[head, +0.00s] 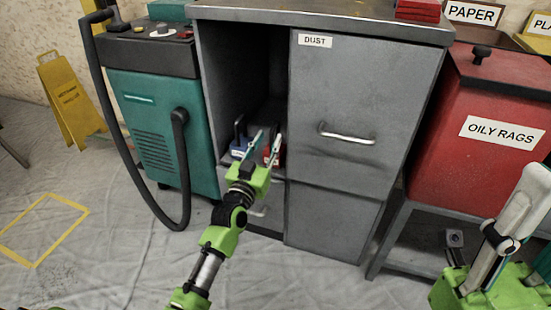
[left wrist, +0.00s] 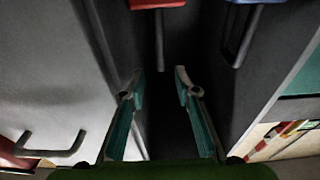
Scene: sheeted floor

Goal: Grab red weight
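The red weight (head: 281,155) sits inside the open dark compartment of the grey cabinet, mostly hidden behind my left gripper's finger. In the left wrist view its red body (left wrist: 157,3) is at the top edge, with a dark handle (left wrist: 160,40) extending from it between the fingertips' directions. My left gripper (head: 265,143) is at the compartment's mouth, fingers apart and empty. In the left wrist view, its open fingertips (left wrist: 159,76) are short of the handle, not touching it. My right gripper (head: 525,235) is partly cut off at the lower right, its finger gap unclear.
A blue weight (head: 238,153) with a dark handle stands left of the red one. The grey cabinet (head: 340,95) has a closed DUST door right of the opening. A teal machine (head: 150,125) with a hose stands left; a red OILY RAGS bin (head: 465,165) stands right.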

